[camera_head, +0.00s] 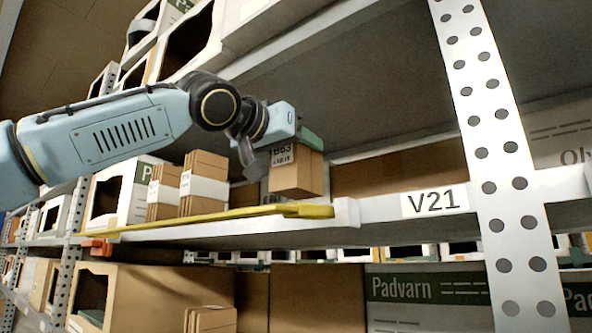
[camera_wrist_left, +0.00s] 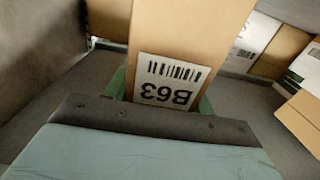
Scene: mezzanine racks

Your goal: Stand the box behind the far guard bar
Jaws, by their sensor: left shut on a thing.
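A brown cardboard box (camera_head: 297,176) with a white label hangs from my left gripper (camera_head: 284,146) above the shelf, behind the yellow guard bar (camera_head: 215,217). In the left wrist view the box (camera_wrist_left: 178,42) fills the space between the green fingers, and its label reads B63 upside down. My left gripper is shut on it. The box looks about upright; its base is close to the shelf, and I cannot tell whether it touches. The guard bar runs along the shelf's front edge. My right gripper is not in view.
Brown boxes with white bands (camera_head: 203,183) stand on the shelf left of the held box. An upper shelf overhangs. Large cartons (camera_head: 318,297) fill the level below.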

